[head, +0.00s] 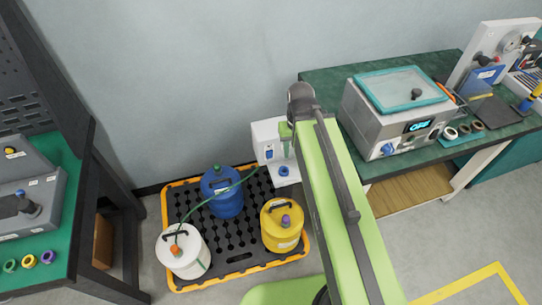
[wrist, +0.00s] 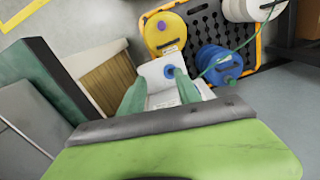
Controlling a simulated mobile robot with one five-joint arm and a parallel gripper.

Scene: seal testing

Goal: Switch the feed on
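A white unit (head: 268,135) stands at the back of the tray by the wall, partly hidden by my arm. It has a small switch (head: 269,154) on its front and a blue round knob (head: 284,171) low down. A green hose (head: 232,188) runs to it from the drums. In the wrist view the white unit (wrist: 157,80) and blue knob (wrist: 169,71) show between and beyond my fingers. My gripper (wrist: 160,78) is open and empty; contact with the unit cannot be judged. No label reads "feed", and the switch position is too small to tell.
The black tray with yellow rim (head: 170,215) holds a blue drum (head: 222,195), a white drum (head: 183,253) and a yellow drum (head: 283,228). A heater box (head: 400,115) reading OFF stands on the right bench (head: 325,80). A grey console (head: 30,195) is at left.

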